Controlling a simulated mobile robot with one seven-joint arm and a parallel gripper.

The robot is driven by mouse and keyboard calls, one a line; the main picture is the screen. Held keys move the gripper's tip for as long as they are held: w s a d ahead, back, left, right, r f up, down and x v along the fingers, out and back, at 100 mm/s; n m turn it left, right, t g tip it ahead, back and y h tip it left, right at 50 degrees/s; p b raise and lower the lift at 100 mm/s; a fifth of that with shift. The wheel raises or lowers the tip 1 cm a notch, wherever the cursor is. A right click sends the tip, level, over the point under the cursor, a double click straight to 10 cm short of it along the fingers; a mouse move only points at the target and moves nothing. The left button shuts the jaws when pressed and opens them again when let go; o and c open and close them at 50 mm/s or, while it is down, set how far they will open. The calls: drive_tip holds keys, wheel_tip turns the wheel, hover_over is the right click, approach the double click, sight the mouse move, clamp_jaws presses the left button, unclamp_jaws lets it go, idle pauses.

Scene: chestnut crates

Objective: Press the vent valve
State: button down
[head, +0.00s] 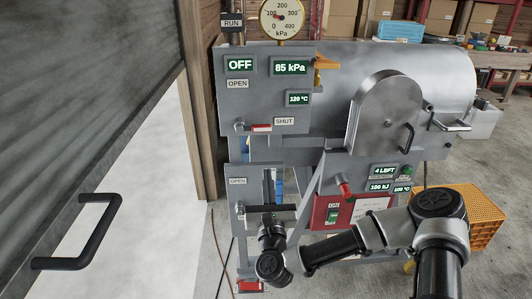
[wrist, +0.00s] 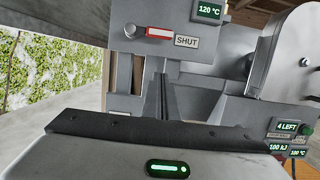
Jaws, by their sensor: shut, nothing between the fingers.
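A grey control panel (head: 262,104) shows OFF, 85 kPa and 120 °C. A red-handled lever (head: 261,128) on it lies sideways, pointing at the SHUT label (head: 284,121); this lever also shows in the wrist view (wrist: 158,33).
A steel vessel (head: 440,80) with a round door (head: 388,115) stands right of the panel. A third red handle (head: 345,188) and a red box (head: 332,212) are below it. A yellow crate (head: 485,215) is at right. A grey door with a black handle (head: 78,232) is at left.

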sight(253, 128)
drive_tip(key=w+r+p, duration=0.1)
drive_tip(key=w+r, duration=0.5)
drive_tip(key=w, duration=0.3)
drive_tip(key=shift+w+a+r, duration=0.2)
drive_tip(key=shift+a+r, duration=0.05)
drive_tip(key=shift+a, duration=0.2)
